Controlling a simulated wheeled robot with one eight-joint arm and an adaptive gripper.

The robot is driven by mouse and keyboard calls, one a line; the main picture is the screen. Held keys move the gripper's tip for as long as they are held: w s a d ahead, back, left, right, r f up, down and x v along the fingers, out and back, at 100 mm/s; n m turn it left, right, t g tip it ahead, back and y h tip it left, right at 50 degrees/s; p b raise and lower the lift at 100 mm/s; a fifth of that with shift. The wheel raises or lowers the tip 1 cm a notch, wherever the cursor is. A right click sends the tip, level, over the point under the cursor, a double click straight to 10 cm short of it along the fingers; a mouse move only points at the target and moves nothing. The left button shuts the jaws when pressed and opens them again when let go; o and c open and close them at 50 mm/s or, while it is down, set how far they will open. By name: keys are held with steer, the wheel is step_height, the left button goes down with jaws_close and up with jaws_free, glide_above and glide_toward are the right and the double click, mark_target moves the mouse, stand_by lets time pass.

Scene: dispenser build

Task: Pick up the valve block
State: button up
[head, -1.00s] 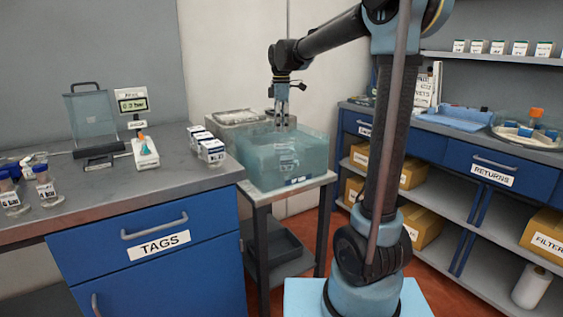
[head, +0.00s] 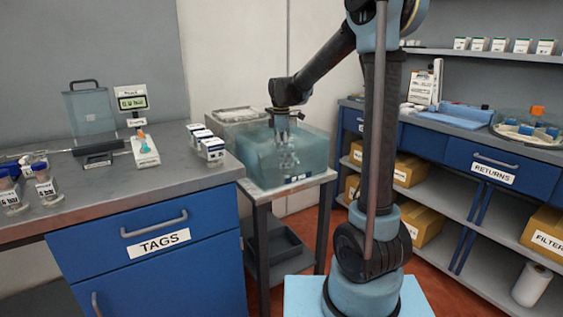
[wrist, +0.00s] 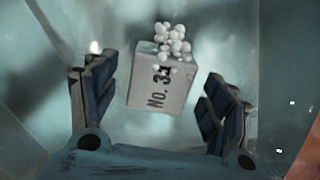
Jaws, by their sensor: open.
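The valve block is a grey block (wrist: 158,92) marked "No. 3" and a further, partly covered character in the wrist view. A cluster of white bubbles or beads covers its top end. It sits tilted between my spread fingers, with gaps on both sides. In the head view, my gripper (head: 283,132) reaches down into the translucent teal tank (head: 255,160) on the small stand, above a blurred pale shape. In the wrist view, my gripper (wrist: 160,78) is open, its dark blue finger pads touching nothing.
The tank walls surround my gripper closely. A grey counter (head: 120,195) with several small labelled jars (head: 210,148) stands at the left. A lidded grey container (head: 232,116) is behind the tank. Blue-drawer shelving (head: 500,172) is at the right.

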steer(key=shift+f, duration=2.6)
jaws_close()
steer(key=shift+r, duration=0.1)
step_height(320, 180, up, 22)
steer(key=shift+f, duration=0.2)
